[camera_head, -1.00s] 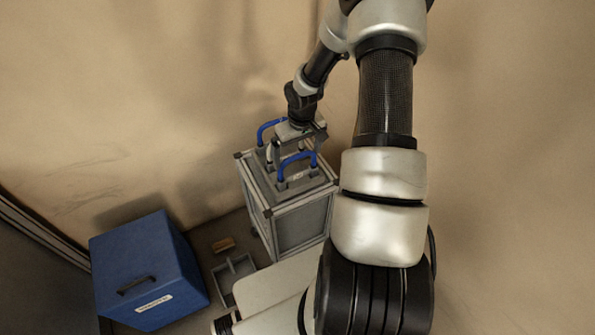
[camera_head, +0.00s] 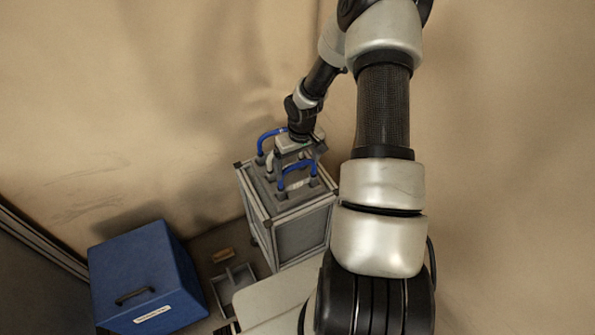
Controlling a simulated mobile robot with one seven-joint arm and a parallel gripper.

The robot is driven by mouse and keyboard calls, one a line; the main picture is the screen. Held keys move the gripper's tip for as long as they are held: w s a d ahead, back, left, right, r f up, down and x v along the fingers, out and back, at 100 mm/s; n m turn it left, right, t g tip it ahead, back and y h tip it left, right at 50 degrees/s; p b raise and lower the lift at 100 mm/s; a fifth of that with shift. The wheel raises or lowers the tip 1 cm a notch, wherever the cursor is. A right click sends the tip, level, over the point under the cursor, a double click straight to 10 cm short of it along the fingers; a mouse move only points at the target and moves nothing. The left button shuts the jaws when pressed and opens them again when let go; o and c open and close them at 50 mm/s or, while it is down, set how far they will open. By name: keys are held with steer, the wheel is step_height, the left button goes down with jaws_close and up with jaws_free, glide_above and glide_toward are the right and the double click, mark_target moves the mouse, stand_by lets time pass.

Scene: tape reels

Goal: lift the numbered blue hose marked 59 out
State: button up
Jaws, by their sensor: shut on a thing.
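Two arched blue hoses stand on top of the grey framed cabinet (camera_head: 303,224). One blue hose (camera_head: 261,141) is at the back left, the other blue hose (camera_head: 284,178) at the front. A pale hose (camera_head: 270,161) stands between them. No number is legible on any hose. My gripper (camera_head: 302,156) points down over the cabinet top at the front blue hose and is shut on it, as far as this view shows. The gripper body hides the fingertips and the grip itself. The front hose still sits at the sockets on the cabinet top.
A blue box (camera_head: 145,270) with a black handle and a white label stands on the floor at left. A grey tray (camera_head: 232,281) and a small brown block (camera_head: 222,254) lie between it and the cabinet. A tan wall rises close behind the cabinet.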

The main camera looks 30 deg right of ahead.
step_height(320, 180, up, 10)
steer(key=shift+r+p, duration=0.1)
steer(key=shift+p, duration=0.45)
steer(key=shift+r+p, duration=2)
steer(key=shift+r, duration=0.7)
